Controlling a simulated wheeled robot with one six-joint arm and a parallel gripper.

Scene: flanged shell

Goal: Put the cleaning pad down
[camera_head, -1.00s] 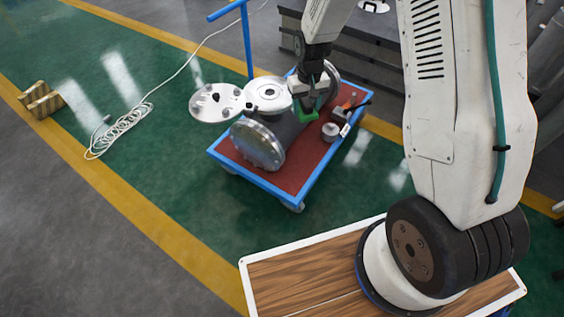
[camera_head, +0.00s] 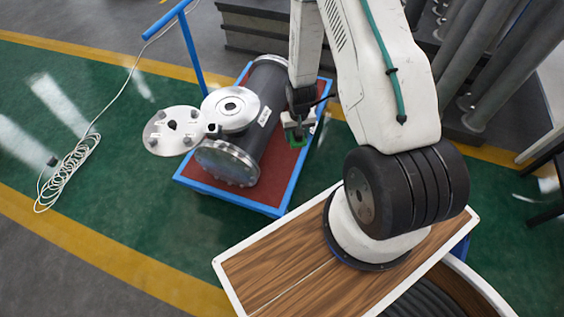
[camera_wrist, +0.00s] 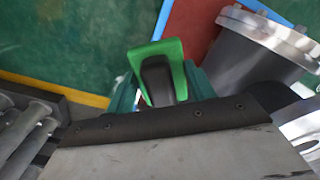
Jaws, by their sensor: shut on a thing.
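My gripper (camera_head: 299,119) is shut on the green cleaning pad (camera_head: 297,140), which hangs below the jaws near the right edge of the blue-framed cart. In the wrist view the pad (camera_wrist: 172,49) shows as a green plate with a dark grip piece between my gripper's teal jaws (camera_wrist: 160,88). In the wrist view, green floor shows around the pad, and the red cart top is beyond it. How high the pad is above the cart or floor, I cannot tell.
A dark flanged shell (camera_head: 272,104) lies on the cart's red top (camera_head: 265,195). A round cover plate (camera_head: 172,131) is beside its upper flange. A blue post (camera_head: 192,55) stands at the cart's far left. Pipes (camera_head: 490,60) stand at the upper right.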

